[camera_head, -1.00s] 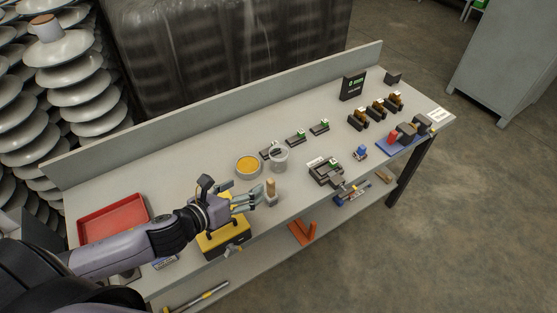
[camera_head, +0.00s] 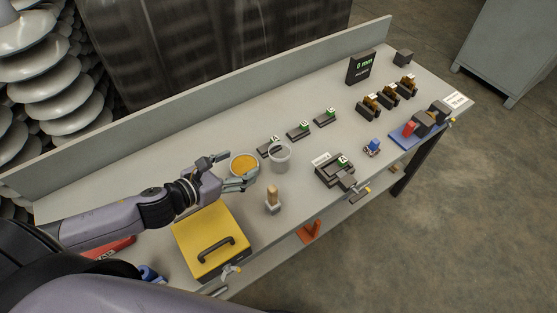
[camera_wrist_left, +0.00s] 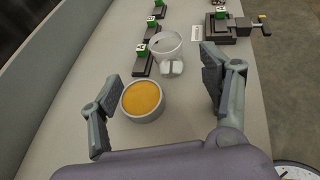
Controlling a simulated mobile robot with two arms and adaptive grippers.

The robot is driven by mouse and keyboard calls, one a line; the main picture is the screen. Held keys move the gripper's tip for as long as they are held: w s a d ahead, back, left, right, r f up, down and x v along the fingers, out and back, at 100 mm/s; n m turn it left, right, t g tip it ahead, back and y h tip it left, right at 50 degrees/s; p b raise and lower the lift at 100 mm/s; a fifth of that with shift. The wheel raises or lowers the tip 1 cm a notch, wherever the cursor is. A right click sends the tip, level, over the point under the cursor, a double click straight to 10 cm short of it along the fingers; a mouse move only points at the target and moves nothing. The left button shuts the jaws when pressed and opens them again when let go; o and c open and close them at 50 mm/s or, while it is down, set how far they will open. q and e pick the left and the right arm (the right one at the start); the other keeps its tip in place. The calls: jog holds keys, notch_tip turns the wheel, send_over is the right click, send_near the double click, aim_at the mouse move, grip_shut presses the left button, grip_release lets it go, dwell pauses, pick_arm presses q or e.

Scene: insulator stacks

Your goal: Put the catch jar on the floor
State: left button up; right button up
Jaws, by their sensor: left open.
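The clear, see-through jar (camera_head: 280,156), which I take as the catch jar, stands upright on the grey bench just right of a round tin with orange-yellow contents (camera_head: 244,166). In the left wrist view the jar (camera_wrist_left: 164,50) is ahead, beyond the tin (camera_wrist_left: 143,101). My left gripper (camera_head: 237,169) is open and empty at the tin's near side. In the wrist view its fingers spread on either side of the tin, with the jar further out between the fingertip directions. My right gripper is not in view.
A wooden-handled tool (camera_head: 273,199) stands near the front edge. A yellow case (camera_head: 211,241) sits below my left arm. Small black blocks with green tags (camera_head: 299,131) stand behind the jar. The concrete floor (camera_head: 430,240) is open in front of the bench.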

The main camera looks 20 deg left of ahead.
pick_arm(q)
notch_tip(320, 180, down, 4)
jog(key=b, duration=0.3)
jog(key=p, duration=0.2)
send_near(286, 152)
jog(key=shift+w+a, duration=0.1)
jog(key=shift+w, duration=0.6)
jog(key=shift+s+d+f+p+x, duration=0.1)
jog(key=shift+p+x, duration=0.2)
jog(key=shift+x, duration=0.7)
jog(key=shift+s+d+f+p+x, duration=0.1)
jog(key=shift+p+x, duration=0.2)
jog(key=shift+x, duration=0.65)
jog(key=shift+s+d+f+p+x, duration=0.1)
jog(key=shift+p+x, duration=0.2)
jog(key=shift+x, duration=0.7)
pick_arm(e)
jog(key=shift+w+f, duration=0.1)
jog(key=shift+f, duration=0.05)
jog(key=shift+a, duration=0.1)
pick_arm(q)
jog(key=c, duration=1.3)
jog(key=shift+r, duration=0.15)
